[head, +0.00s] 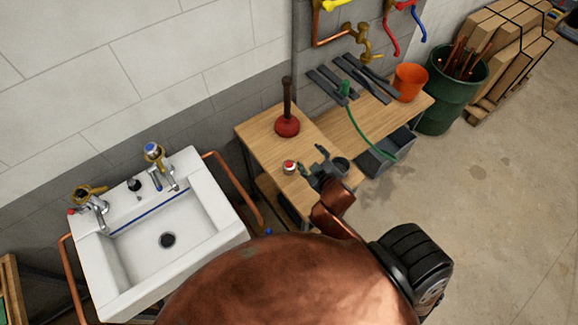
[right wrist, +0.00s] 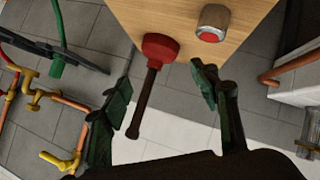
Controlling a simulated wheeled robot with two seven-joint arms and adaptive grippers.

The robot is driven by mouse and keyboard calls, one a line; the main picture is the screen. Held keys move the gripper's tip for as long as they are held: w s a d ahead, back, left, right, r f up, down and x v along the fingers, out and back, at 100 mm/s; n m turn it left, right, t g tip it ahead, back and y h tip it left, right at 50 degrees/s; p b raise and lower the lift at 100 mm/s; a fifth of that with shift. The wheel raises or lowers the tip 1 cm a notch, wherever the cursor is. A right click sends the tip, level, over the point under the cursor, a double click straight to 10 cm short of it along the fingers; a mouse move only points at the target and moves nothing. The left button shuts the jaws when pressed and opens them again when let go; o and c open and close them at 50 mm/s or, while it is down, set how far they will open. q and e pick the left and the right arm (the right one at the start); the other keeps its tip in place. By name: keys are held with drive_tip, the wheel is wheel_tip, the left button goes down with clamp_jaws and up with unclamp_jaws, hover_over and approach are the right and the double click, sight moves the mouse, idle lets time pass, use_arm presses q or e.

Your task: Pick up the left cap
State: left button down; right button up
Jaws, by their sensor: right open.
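A small cap with a red top and a silver side (head: 290,167) stands on the wooden bench near its front edge. It also shows in the right wrist view as a red-topped metal cylinder (right wrist: 212,24). My right gripper (head: 313,162) is open and empty, just right of the cap in the head view. In the right wrist view its spread fingers (right wrist: 163,92) have the cap beyond and to the right of them, apart from it. My left gripper is not in view.
A red plunger (head: 287,126) stands on the bench behind the cap. A white sink (head: 202,205) with two taps is at left. A green hose (head: 367,130) and an orange bucket (head: 410,81) are at right.

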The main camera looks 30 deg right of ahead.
drive_tip(key=w+a+r+n+t+y, duration=0.35)
drive_tip(key=w+a+r+n, duration=0.2)
drive_tip(key=r, duration=0.25)
drive_tip(key=w+a+r+n+t+y, duration=0.2)
drive_tip(key=w+a+r+n+t, duration=0.2)
drive_tip(key=w+a+r, duration=0.4)
drive_tip(key=s+a+r+n+g+y, duration=0.1)
drive_tip(key=s+a+n+g+y, duration=0.2)
drive_tip(key=a+n+y, duration=0.45)
drive_tip(key=s+a+r+n+g+y, duration=0.2)
drive_tip(key=s+a+n+g+y, duration=0.15)
drive_tip(key=a+n, duration=0.6)
drive_tip(key=n+g+h, duration=1.1)
drive_tip(key=h, duration=0.2)
hover_over(289, 165)
drive_tip(key=shift+y, duration=0.25)
drive_tip(key=f, duration=2.2)
drive_tip(key=shift+s+a+f, duration=0.15)
drive_tip(key=shift+s+f, duration=0.15)
drive_tip(key=shift+f, duration=0.1)
drive_tip(key=f, duration=0.7)
drive_tip(key=shift+w+d+p, duration=0.2)
drive_tip(key=shift+w+p, duration=0.1)
drive_tip(key=shift+p, duration=0.1)
drive_tip(key=shift+w+f, duration=0.1)
drive_tip(key=shift+f, duration=0.25)
